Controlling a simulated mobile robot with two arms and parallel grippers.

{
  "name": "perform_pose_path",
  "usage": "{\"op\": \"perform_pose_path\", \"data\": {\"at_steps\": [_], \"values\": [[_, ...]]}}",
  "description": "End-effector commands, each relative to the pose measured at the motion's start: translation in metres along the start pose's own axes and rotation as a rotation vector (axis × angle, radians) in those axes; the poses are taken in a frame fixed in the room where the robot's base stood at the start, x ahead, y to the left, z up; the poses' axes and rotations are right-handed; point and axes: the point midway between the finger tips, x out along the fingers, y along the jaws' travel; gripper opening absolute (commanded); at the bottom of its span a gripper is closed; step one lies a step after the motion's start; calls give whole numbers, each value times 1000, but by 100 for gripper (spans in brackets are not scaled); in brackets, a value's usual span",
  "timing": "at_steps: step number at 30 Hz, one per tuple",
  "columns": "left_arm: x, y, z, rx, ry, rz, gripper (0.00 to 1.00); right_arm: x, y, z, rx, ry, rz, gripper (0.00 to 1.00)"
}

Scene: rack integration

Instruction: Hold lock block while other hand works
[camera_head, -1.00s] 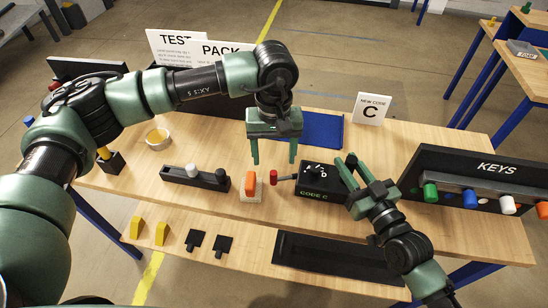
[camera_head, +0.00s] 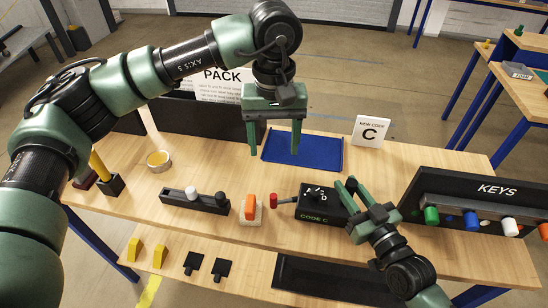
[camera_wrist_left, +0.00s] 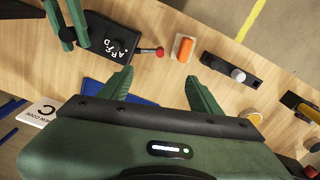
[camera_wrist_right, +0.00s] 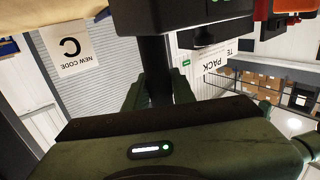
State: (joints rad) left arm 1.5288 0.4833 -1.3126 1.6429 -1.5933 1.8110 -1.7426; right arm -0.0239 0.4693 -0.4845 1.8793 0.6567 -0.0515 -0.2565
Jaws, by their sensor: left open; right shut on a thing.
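The lock block (camera_head: 319,203) is a black box marked CODE C with white letters on top and a red-tipped lever on its left side. It stands on the wooden table and also shows in the left wrist view (camera_wrist_left: 112,40). My right gripper (camera_head: 347,187) is shut at its right side. In the right wrist view its fingers close on a dark post (camera_wrist_right: 155,65) under the black block (camera_wrist_right: 185,12). My left gripper (camera_head: 275,153) is open and empty, pointing down above the blue mat's left part, behind the lock block.
An orange piece (camera_head: 250,208) on a pale base stands left of the lever. The KEYS rack (camera_head: 480,205) is at right. The blue mat (camera_head: 325,153) is bare; a C sign (camera_head: 371,131) stands behind.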

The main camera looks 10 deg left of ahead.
Motion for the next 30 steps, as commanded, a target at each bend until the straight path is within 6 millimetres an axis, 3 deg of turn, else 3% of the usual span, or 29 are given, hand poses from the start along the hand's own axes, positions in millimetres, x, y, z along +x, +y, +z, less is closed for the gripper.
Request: {"op": "perform_pose_path", "data": {"at_steps": [11,12,15,25,30], "values": [[-10,0,0,1,-1,0,64,-1,-1,4,-1,-8,-1,0],[-10,0,0,1,-1,0,64,-1,-1,4,-1,-8,-1,28],[-10,0,0,1,-1,0,64,0,0,3,-1,-7,-1,50],[-10,0,0,1,-1,0,64,-2,0,1,0,-2,0,50],[-10,0,0,1,-1,0,64,-20,0,3,0,-6,0,50]]}}
